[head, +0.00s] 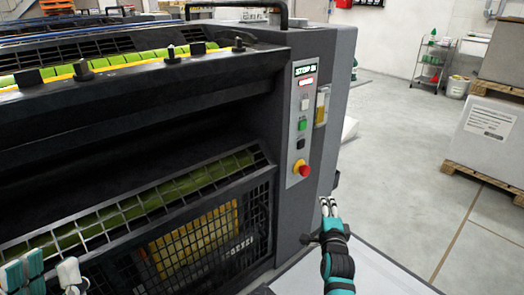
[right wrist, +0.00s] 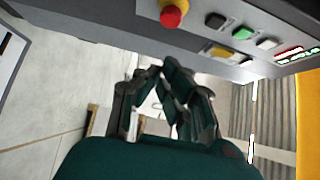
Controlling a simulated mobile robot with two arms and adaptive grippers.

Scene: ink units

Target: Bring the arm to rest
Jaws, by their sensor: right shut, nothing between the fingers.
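My right gripper (head: 328,202) is at the end of the teal and black right arm, just right of the press's control panel in the head view. Its fingers are together and empty; they also show in the right wrist view (right wrist: 165,75), below the panel and apart from it. My left gripper (head: 48,273) is at the lower left corner of the head view, in front of the press. Its teal and pale parts are cut off by the frame edge, so its jaw state is unclear.
The dark printing press (head: 215,75) fills the left side. Its control panel (head: 293,158) has a red mushroom button (head: 304,169) and a green button (head: 302,125). A wrapped white load (head: 485,128) stands on a pallet (head: 480,181) at right. Open floor (head: 395,150) lies between.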

